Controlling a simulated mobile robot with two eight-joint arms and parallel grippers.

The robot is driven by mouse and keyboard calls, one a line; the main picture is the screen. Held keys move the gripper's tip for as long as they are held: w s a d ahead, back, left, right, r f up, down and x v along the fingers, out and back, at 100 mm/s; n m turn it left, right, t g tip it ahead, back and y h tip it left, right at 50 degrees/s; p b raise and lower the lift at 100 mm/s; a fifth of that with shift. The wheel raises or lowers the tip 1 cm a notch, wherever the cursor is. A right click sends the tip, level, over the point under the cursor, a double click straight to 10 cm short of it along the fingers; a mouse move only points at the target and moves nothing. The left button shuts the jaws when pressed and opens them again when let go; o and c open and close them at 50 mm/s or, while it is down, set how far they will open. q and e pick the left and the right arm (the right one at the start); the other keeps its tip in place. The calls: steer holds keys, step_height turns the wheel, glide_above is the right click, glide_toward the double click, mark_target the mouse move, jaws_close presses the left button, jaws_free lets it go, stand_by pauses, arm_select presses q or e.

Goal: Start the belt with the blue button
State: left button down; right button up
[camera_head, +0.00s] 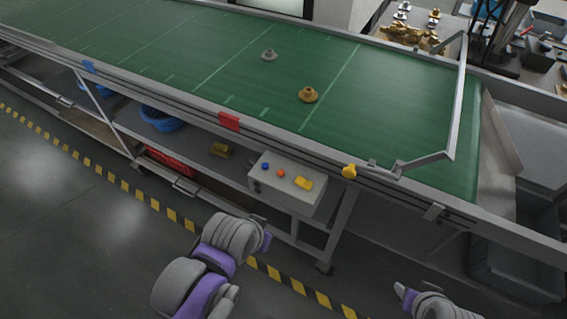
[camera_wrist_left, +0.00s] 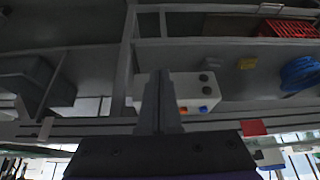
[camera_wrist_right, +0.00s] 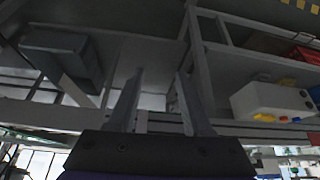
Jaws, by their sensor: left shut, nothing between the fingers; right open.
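The grey control box (camera_head: 285,185) is mounted at the front of the conveyor, below the belt's edge. The box (camera_wrist_left: 200,88) and blue button (camera_wrist_left: 204,109) also show in the left wrist view, just right of the finger tips. My left gripper (camera_head: 267,240) is shut and empty, in front of and below the box, apart from it. My right gripper (camera_head: 402,291) is open and empty, lower right; its fingers (camera_wrist_right: 158,80) show spread in the right wrist view.
The green belt (camera_head: 220,60) carries a silver part (camera_head: 269,55) and a brass-coloured part (camera_head: 308,94). Blue bins (camera_head: 160,118) and a red crate (camera_head: 168,166) are below. The floor in front is clear.

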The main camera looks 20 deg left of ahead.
steer(key=shift+o, duration=0.3)
steer(key=shift+o, duration=1.1)
steer(key=o, duration=0.3)
steer(key=shift+w+r+p, duration=0.1)
steer(key=shift+r+p, duration=0.3)
steer(key=shift+r, duration=0.15)
arm_select(q)
step_height(320, 180, up, 9)
steer(key=m+g+y, duration=0.2)
steer(key=m+y, duration=0.6)
steer(key=m, duration=0.6)
glide_above(265, 166)
steer(key=d, duration=0.1)
steer(key=shift+w+p, duration=0.1)
steer(key=shift+p, duration=0.35)
arm_select(e)
steer(key=shift+o, duration=0.2)
steer(key=shift+w+r, duration=0.25)
steer(key=shift+r, duration=0.3)
arm_select(q)
steer(key=shift+f+b, duration=2.65)
steer(key=shift+f, duration=1.75)
arm_select(e)
step_height(265, 166, down, 7)
steer(key=s, duration=0.2)
steer(key=shift+r, duration=0.2)
steer(key=shift+w, duration=0.1)
